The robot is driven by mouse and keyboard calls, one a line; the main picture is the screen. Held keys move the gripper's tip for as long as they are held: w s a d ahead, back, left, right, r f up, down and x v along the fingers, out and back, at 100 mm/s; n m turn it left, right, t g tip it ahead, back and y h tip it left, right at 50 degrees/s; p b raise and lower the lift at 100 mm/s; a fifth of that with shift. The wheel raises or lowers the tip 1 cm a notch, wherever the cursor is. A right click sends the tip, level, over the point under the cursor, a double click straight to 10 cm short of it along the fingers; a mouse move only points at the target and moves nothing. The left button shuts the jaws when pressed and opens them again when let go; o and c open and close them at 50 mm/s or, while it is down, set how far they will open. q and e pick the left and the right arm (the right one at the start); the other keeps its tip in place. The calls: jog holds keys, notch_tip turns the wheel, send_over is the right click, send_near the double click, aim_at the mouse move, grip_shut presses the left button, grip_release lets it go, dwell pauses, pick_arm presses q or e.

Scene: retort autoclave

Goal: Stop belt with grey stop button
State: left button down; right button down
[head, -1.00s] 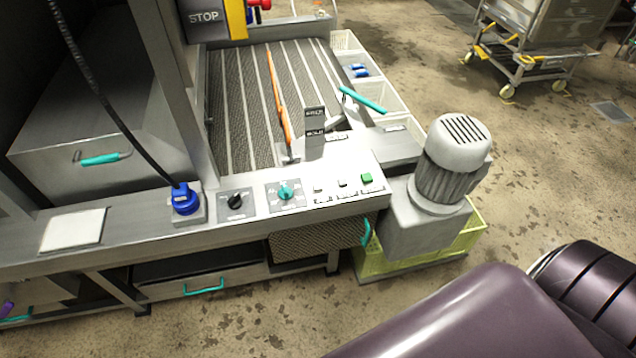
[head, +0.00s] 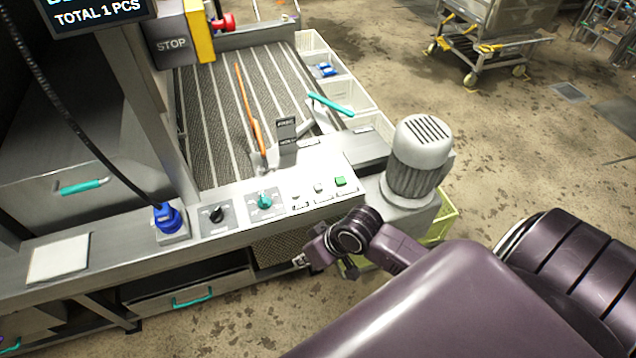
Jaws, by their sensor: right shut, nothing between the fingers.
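The control panel (head: 280,205) runs along the front of the belt (head: 225,125). At its right end sit two small pale grey buttons, one on the left (head: 295,196) and one in the middle (head: 318,187), beside a green button (head: 341,181). Their labels are too small to read, so I cannot tell which is the stop button. My right gripper (head: 299,261) is shut and empty, in front of and below the panel's front edge, apart from the buttons. My left gripper is not in view.
A teal knob (head: 264,200), a black knob (head: 216,214) and a blue plug (head: 168,217) sit left of the buttons. A grey motor (head: 416,160) stands to the right. A dark STOP sign (head: 171,45) hangs at the back left.

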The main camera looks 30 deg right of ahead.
jog(key=w+d+r+m+t, duration=0.1)
jog(key=w+d+r+m, duration=0.2)
jog(key=w+d, duration=0.65)
notch_tip(320, 180, up, 6)
jog(key=m+t, duration=0.3)
send_over(321, 186)
jog(key=shift+a+r, duration=0.1)
notch_tip(321, 186, down, 8)
jog(key=b, duration=0.7)
jog(key=shift+b, duration=0.3)
jog(key=shift+f, duration=0.45)
jog(key=shift+f, duration=0.1)
jog(key=shift+f, duration=0.3)
